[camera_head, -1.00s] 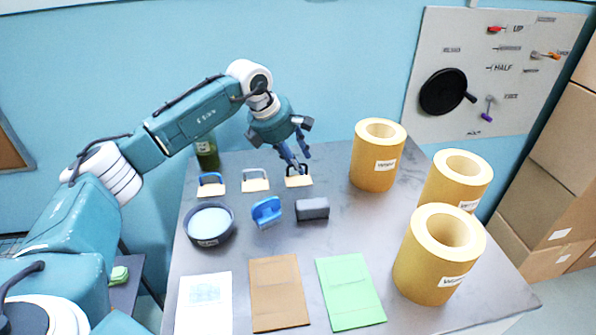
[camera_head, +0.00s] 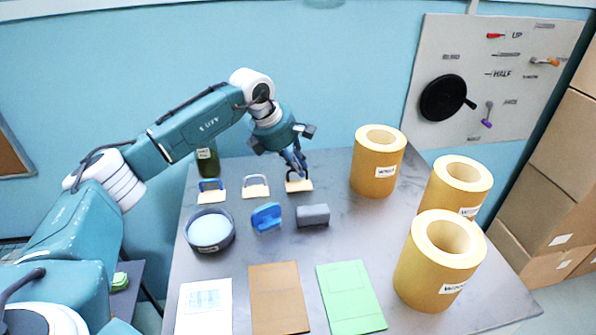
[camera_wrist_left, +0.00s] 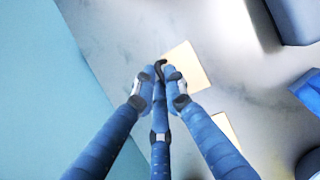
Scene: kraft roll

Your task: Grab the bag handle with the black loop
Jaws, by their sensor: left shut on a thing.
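The bag handle with the black loop stands at the back of the table, rightmost of three handles, on a pale wooden base (camera_head: 299,186). In the left wrist view the base (camera_wrist_left: 188,68) lies under my fingertips, and a bit of the black loop (camera_wrist_left: 159,66) shows between them. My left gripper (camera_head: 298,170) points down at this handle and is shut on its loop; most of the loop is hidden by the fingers. It also shows in the left wrist view (camera_wrist_left: 160,76). The handle with the white loop (camera_head: 256,187) and the one with the blue loop (camera_head: 212,190) stand to its left. My right gripper is not in view.
A blue stamp-like block (camera_head: 266,217), a grey block (camera_head: 313,215) and a round dark dish (camera_head: 210,230) lie in front of the handles. Three yellow rolls stand on the right, the nearest to my gripper at the back (camera_head: 377,165). A green bottle (camera_head: 207,162) stands behind.

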